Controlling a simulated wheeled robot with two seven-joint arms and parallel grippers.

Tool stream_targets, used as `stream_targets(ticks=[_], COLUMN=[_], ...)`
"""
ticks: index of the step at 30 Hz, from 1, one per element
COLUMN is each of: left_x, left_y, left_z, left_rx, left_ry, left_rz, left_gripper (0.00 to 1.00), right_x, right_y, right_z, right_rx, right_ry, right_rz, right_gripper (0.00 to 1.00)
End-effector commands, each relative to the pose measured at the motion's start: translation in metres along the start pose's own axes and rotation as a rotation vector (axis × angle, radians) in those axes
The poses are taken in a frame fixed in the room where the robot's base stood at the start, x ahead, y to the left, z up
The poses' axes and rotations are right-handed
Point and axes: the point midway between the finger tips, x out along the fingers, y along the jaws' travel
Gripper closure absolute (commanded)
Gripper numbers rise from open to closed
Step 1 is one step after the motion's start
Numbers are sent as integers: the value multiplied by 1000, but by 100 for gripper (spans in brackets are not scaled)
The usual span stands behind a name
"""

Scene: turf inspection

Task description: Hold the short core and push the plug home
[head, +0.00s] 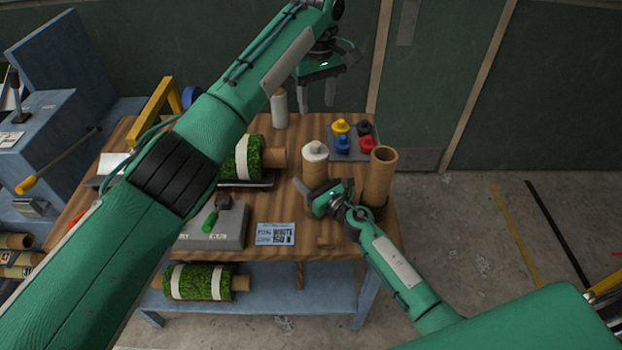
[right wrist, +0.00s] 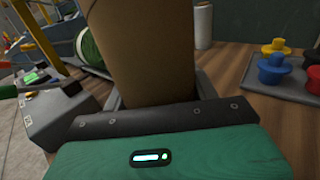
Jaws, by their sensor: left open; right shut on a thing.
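The short core (head: 315,177) is a brown cardboard tube standing upright near the table's right side. A white plug (head: 315,151) with a knob sits in its top; I cannot tell how deep it is. My right gripper (head: 319,196) is shut on the short core low down. In the right wrist view the core (right wrist: 140,50) rises between the fingers, its top out of frame. My left gripper (head: 322,88) is open and empty, raised above the back of the table, behind and above the plug, apart from it.
A taller open brown tube (head: 380,176) stands just right of the short core. A grey tray (head: 341,154) with yellow, black, blue and red plugs is behind. A white roll (head: 279,108) stands at the back. A turf roll (head: 245,158) and a grey device (head: 217,228) lie left.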

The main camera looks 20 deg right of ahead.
Motion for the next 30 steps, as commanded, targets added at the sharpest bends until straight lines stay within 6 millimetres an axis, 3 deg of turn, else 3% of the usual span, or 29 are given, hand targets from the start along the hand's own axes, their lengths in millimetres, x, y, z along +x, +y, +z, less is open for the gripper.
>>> stream_targets(ticks=[11, 12, 15, 25, 30], left_x=[-8, -8, -8, -7, -7], left_y=[0, 0, 0, 0, 0], left_z=[0, 0, 0, 0, 0], left_rx=[0, 0, 0, 0, 0], left_ry=[-1, -1, -1, -1, -1], left_rz=[-1, -1, -1, -1, -1], left_gripper=[52, 52, 52, 52, 52], right_x=[0, 0, 0, -2, -18], right_y=[0, 0, 0, 0, 0], right_z=[0, 0, 0, 0, -1], right_rx=[0, 0, 0, 0, 0], right_ry=[-1, -1, 0, 0, 2], right_rz=[0, 0, 0, 0, -1], right_gripper=[71, 35, 16, 16, 16])
